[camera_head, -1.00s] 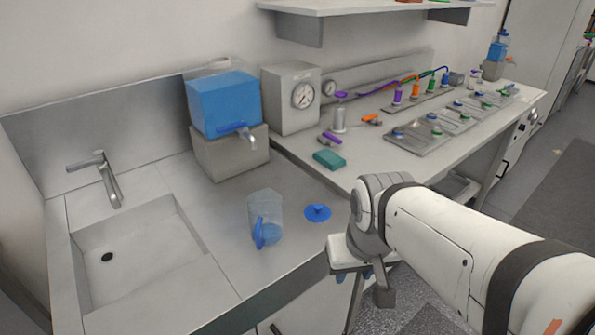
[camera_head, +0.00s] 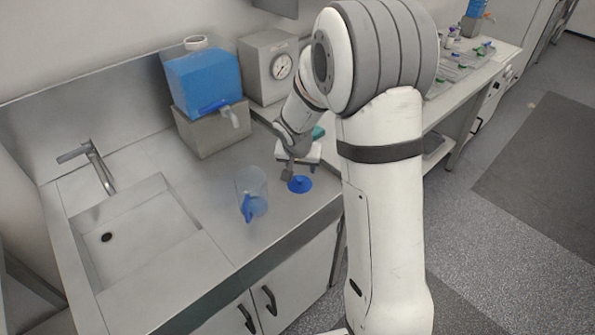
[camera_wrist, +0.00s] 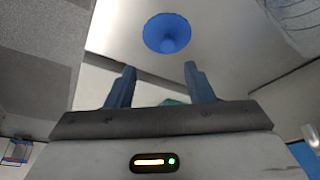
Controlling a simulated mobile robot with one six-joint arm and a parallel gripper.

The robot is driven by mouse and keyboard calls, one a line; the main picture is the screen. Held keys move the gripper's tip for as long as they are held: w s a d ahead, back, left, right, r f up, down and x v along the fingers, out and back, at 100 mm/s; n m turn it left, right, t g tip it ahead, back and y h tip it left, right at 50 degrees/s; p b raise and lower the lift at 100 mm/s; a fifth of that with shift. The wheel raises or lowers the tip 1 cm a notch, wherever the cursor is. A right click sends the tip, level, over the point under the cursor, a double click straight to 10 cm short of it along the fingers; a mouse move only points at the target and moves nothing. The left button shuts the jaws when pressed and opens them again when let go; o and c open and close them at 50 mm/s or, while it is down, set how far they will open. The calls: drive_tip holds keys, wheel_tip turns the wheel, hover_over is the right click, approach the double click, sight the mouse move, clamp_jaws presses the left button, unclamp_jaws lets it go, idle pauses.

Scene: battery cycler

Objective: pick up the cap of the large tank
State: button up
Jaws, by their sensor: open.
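The blue round cap (camera_head: 300,184) with a small raised middle lies on the steel counter near its front edge, right of the clear jug. The large tank (camera_head: 205,82), filled with blue, stands on a grey block at the back; its pale neck (camera_head: 196,42) shows no cap on it. My gripper (camera_head: 299,171) is open and empty, just above and behind the cap. In the wrist view the two blue fingers (camera_wrist: 160,70) are apart, and the cap (camera_wrist: 167,33) shows beyond their tips, not between them.
A clear jug with a blue handle (camera_head: 252,194) stands close left of the cap. The sink (camera_head: 135,235) is further left. A grey box with a dial (camera_head: 270,68) is behind. My arm hides part of the right bench.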

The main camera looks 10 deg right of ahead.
sight(300, 178)
drive_tip(key=shift+w+a+p+x, duration=0.1)
drive_tip(key=shift+a+p+x, duration=0.05)
drive_tip(key=shift+x, duration=1.35)
drive_tip(key=shift+w+a+p+x, duration=0.1)
drive_tip(key=shift+a+p+x, duration=0.1)
drive_tip(key=shift+x, duration=1.3)
drive_tip(key=shift+w+a+p+x, duration=0.1)
drive_tip(key=shift+p+x, duration=0.05)
drive_tip(key=shift+x, duration=1.35)
drive_tip(key=shift+c, duration=0.2)
clamp_jaws()
